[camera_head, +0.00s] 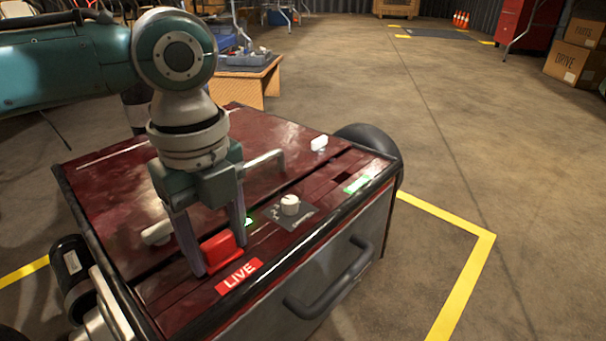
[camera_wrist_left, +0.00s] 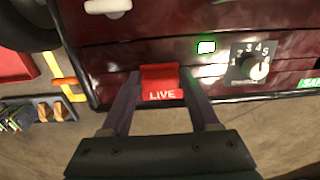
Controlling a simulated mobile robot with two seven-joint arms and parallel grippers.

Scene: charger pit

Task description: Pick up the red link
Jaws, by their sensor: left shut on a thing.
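The red link (camera_head: 220,250) is a small red block on the top of a dark red cabinet, just behind a red LIVE label (camera_head: 239,275). My left gripper (camera_head: 218,258) points down at it, with one finger on each side, and is shut on it. In the left wrist view the red link (camera_wrist_left: 159,77) sits between the two fingers of my left gripper (camera_wrist_left: 160,82). The link still appears to be at the cabinet surface; I cannot tell whether it is lifted. My right gripper is not clearly in view; a dark and metal part at the lower left is unclear.
Floor at the right is clear, with yellow tape (camera_head: 465,285).

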